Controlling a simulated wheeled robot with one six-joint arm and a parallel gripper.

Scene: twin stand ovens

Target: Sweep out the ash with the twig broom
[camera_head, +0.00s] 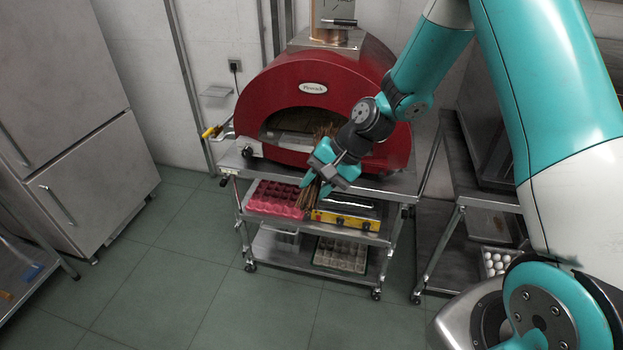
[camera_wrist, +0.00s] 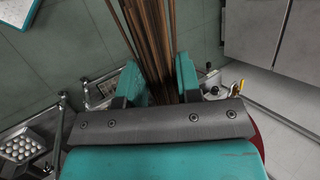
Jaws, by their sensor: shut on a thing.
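The red oven (camera_head: 262,88) with an arched mouth (camera_head: 290,122) stands on a metal cart. My gripper (camera_head: 322,178) is in front of the oven mouth, near the cart's top front edge. It is shut on the twig broom, whose brown twigs (camera_head: 304,197) show below the fingers and beside them near the mouth. In the wrist view the bundle of twigs (camera_wrist: 152,40) runs between the teal fingers of my gripper (camera_wrist: 160,80) and out of the top of the picture. My wrist hides part of the oven mouth. No ash can be made out.
The cart's lower shelves hold a red egg tray (camera_head: 276,198), a yellow-fronted appliance (camera_head: 346,220) and a crate (camera_head: 341,254). A metal table (camera_head: 470,165) stands to the right. A steel fridge (camera_head: 75,190) stands at the left. The tiled floor (camera_head: 190,270) between is clear.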

